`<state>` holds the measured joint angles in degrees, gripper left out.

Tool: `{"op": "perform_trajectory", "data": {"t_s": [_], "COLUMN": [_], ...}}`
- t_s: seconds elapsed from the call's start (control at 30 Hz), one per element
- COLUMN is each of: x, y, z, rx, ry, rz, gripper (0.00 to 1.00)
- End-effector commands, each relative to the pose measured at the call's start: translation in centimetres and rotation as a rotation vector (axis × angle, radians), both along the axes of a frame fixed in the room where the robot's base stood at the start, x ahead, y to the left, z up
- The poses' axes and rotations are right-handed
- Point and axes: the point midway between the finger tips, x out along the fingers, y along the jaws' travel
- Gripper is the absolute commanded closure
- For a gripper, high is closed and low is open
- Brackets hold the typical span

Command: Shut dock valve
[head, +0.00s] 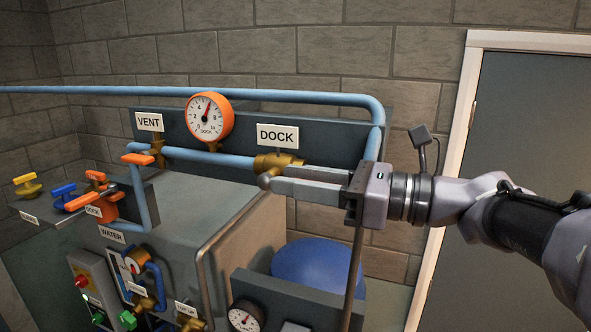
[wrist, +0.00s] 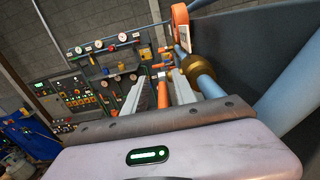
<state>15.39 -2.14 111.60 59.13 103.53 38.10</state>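The dock valve's brass body (head: 281,161) sits on the blue pipe under the DOCK sign (head: 278,135); a brass body also shows at right in the wrist view (wrist: 197,68). My gripper (head: 279,178) reaches in from the right, its fingertips at the front of the valve. In the wrist view, an orange lever (wrist: 162,96) appears between the two grey fingers, with gaps visible on both sides. It seems to be the dock valve's handle, but I cannot be sure. In the head view the fingers hide any such lever.
The orange-rimmed DOCK gauge (head: 209,117) and orange VENT handle (head: 142,160) are to the left. Several coloured levers (head: 72,195) stand on the lower left bench. A bent metal rail (head: 225,225) and an upright rod (head: 354,280) are below my gripper. A door (head: 530,130) is at right.

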Motion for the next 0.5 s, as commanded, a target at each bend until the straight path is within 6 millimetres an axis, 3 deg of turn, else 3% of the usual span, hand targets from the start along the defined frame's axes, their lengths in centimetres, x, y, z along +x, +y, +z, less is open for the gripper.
{"op": "perform_trajectory", "data": {"t_s": [0.37, 0.5], "x": [0.25, 0.25], "y": [0.7, 0.69], "z": [-0.05, -0.04], "rx": [0.0, 0.0], "ry": [0.0, 0.0], "rz": [-0.001, -0.001], "gripper": [0.67, 0.95]}}
